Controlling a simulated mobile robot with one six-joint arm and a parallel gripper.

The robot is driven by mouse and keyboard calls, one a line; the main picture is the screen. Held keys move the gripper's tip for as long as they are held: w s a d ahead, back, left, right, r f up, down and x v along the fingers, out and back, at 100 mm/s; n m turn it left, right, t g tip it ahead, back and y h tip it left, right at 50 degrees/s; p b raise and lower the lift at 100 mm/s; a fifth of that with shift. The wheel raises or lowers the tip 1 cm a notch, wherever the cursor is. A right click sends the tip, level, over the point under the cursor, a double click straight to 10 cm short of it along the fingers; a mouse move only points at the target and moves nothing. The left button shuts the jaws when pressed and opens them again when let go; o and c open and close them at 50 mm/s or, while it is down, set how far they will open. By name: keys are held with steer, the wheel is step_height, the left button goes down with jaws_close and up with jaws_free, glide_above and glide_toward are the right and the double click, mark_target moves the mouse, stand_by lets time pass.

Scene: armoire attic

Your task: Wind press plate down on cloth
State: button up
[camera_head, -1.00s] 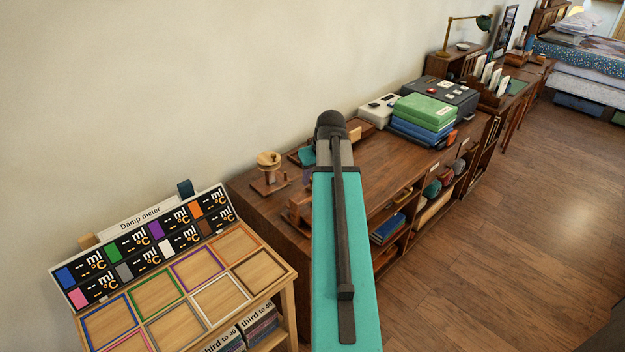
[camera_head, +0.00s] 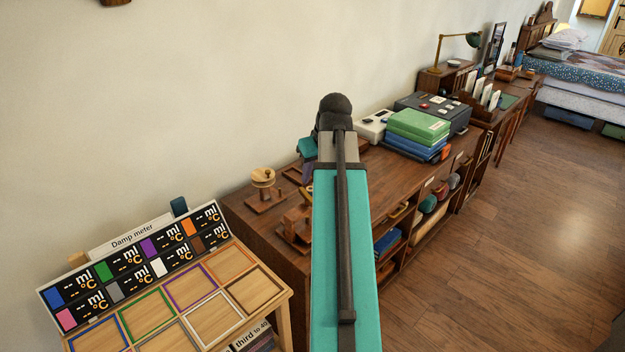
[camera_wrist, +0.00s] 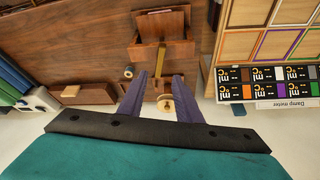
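A wooden fixture (camera_head: 295,226), possibly the press, stands near the left end of the brown cabinet top, partly hidden by my arm. In the wrist view a reddish-brown open box shape (camera_wrist: 162,24) with a slanted board (camera_wrist: 148,54) lies beyond my fingertips. I cannot tell which part is the press plate, and I make out no cloth. A pale round wooden knob on a stand (camera_head: 263,177) is beside it; it also shows in the wrist view (camera_wrist: 165,103). My gripper (camera_wrist: 157,80) is open, its purple fingers apart above the cabinet, with nothing clearly held.
The damp meter board (camera_head: 130,262) and its stand with coloured square frames (camera_head: 208,322) are at the front left. Green and blue boxes (camera_head: 418,124), a white device (camera_head: 373,125) and a dark case (camera_head: 440,108) occupy the cabinet's far part. Floor (camera_head: 500,230) is clear at right.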

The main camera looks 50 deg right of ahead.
steer(key=shift+s+a+r, duration=0.1)
steer(key=shift+s+r, duration=0.15)
steer(key=shift+r, duration=0.35)
